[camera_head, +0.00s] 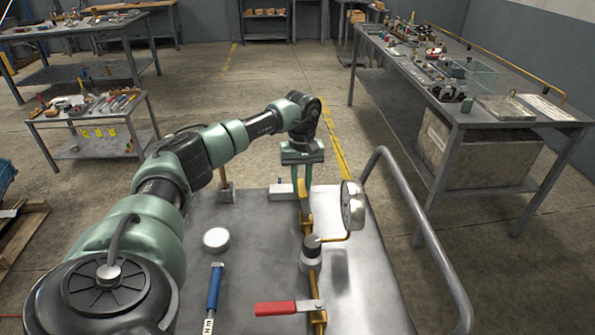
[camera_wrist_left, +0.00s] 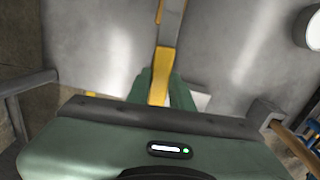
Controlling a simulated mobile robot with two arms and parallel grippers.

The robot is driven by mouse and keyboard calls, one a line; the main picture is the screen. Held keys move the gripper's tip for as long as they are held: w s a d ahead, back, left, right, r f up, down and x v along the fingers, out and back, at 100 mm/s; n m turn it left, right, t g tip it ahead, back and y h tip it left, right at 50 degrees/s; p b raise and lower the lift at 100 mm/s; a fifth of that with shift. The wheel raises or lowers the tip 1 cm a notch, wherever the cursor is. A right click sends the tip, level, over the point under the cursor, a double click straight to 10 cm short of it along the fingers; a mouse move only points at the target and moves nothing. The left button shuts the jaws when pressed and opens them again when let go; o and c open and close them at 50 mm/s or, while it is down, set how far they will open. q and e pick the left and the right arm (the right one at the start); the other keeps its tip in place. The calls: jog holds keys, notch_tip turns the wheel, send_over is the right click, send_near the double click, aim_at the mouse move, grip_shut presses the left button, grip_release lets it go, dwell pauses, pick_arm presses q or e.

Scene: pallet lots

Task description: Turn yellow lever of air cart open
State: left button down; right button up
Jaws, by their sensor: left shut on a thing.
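The air cart (camera_head: 220,290) has a grey metal top with a brass pipe line along it. The yellow lever (camera_head: 306,216) is at the far part of this line; it also shows in the left wrist view (camera_wrist_left: 159,90). My left gripper (camera_head: 303,188) reaches down from above and is shut on the yellow lever, its green fingers on either side in the left wrist view (camera_wrist_left: 158,82). The fingers partly hide the lever and its valve. A red lever (camera_head: 275,308) lies crosswise on the near part of the line. My right gripper is out of view.
A round gauge (camera_head: 352,206) stands right of the line. A white round piece (camera_head: 216,238) and a blue-handled tool (camera_head: 214,287) lie on the left of the cart top. A bent handrail (camera_head: 432,235) runs along the right. A cluttered workbench (camera_head: 465,118) stands beyond.

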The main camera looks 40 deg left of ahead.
pick_arm(q)
jog(key=shift+w+d+m, duration=0.25)
jog(key=shift+w+m, duration=0.05)
jog(key=shift+m, duration=0.2)
jog(key=c, duration=1.2)
grip_release()
jog(key=shift+c, duration=0.2)
notch_tip(320, 180, up, 8)
jog(key=shift+f+b, duration=0.1)
jog(key=shift+b, duration=0.4)
